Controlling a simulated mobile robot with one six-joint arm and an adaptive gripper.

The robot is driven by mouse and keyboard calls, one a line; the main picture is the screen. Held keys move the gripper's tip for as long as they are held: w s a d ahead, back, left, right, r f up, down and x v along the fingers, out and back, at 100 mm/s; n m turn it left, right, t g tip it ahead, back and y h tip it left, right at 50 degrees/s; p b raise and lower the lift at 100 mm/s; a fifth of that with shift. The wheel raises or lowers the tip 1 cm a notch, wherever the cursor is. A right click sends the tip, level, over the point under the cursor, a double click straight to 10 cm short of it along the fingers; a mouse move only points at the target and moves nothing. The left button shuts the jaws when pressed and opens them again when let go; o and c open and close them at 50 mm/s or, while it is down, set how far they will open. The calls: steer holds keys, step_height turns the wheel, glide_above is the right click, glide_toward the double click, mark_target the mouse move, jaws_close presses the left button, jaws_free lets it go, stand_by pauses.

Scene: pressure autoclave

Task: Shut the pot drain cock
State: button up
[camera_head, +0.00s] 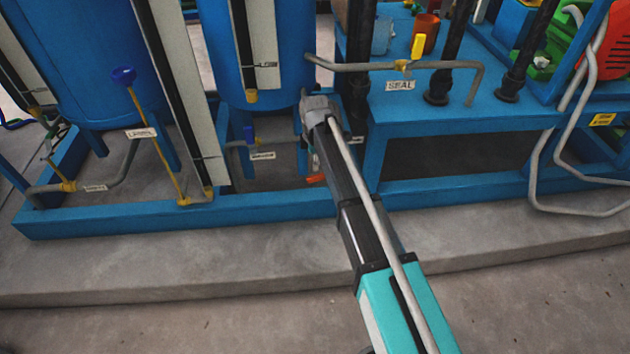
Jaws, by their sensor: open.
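A small red lever (316,179) shows low under the middle blue vessel, just left of my forearm. It may be the pot drain cock, but I cannot read a label for it. My arm reaches in from the lower right, and its grey wrist end (318,106) is in front of the frame, above and close to the red lever. The jaws of my gripper are not visible; the arm seems to hide them. I cannot tell whether they touch anything. A blue-handled valve (249,134) with a small label sits on a pipe further left.
Two blue vessels (95,60) stand on a blue frame (250,208) on a concrete plinth. A yellow seal valve (410,66) is on a pipe at upper right. Grey hoses (540,175) loop at far right. The floor in front is clear.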

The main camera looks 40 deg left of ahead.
mark_target(315, 176)
steer(key=shift+f+b, duration=3.3)
steer(key=shift+f, duration=0.3)
jaws_close()
